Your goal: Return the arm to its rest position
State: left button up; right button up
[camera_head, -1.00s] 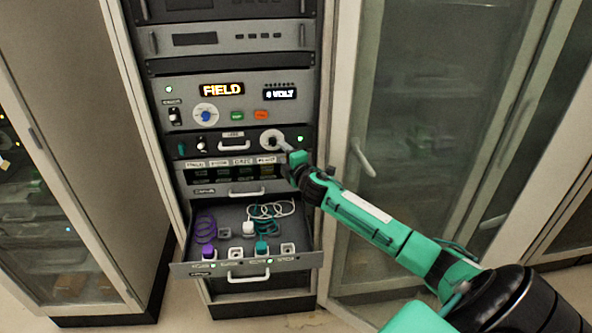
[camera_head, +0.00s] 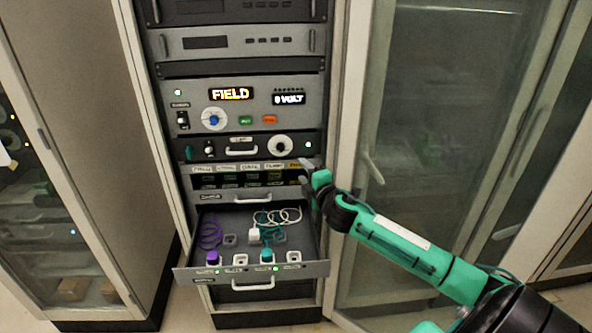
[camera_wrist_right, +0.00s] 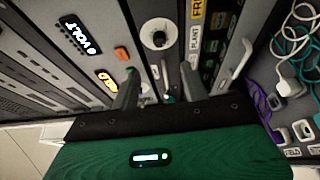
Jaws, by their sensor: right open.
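My right arm, green and black, reaches in from the lower right of the head view. Its right gripper (camera_head: 306,170) is open and empty, in front of the rack just below and right of a round white knob (camera_head: 279,146). The gripper is apart from the knob. In the right wrist view the two grey fingers of the right gripper (camera_wrist_right: 160,78) are spread with nothing between them, and the white knob (camera_wrist_right: 158,36) shows beyond them. My left gripper is not in view.
An open drawer (camera_head: 205,274) juts out below, with purple, white and teal cabled plugs. Above it is a panel with a lit FIELD display (camera_head: 231,94) and a blue-centred dial (camera_head: 214,119). A glass cabinet door (camera_head: 440,120) with a handle stands right, close to my arm.

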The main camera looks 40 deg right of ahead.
jog(key=shift+a, duration=0.1)
jog(key=s+a+f+m+g, duration=0.7)
jog(key=s+a+f+m, duration=0.2)
jog(key=s+a+f, duration=0.65)
jog(key=s+a+f+m+g+y, duration=0.1)
jog(key=s+a+f+m+g, duration=0.15)
jog(key=s, duration=0.45)
jog(key=s+a+f+m+g+y, duration=0.15)
jog(key=s+a, duration=0.25)
jog(key=s, duration=0.4)
jog(key=s+a+f+m+g+y, duration=0.1)
jog(key=s+a+m+g, duration=0.15)
jog(key=s, duration=0.45)
notch_tip(320, 180, down, 29)
jog(key=n+g, duration=0.1)
jog(key=g, duration=0.1)
jog(key=s+d+f+g, duration=0.1)
jog(key=s+d+f, duration=0.2)
jog(key=s+f, duration=1.6)
notch_tip(320, 180, down, 2)
jog(key=shift+s+d+f+h, duration=0.15)
jog(key=shift+s+f+h, duration=0.05)
jog(key=shift+s+h, duration=0.15)
jog(key=shift+n, duration=0.25)
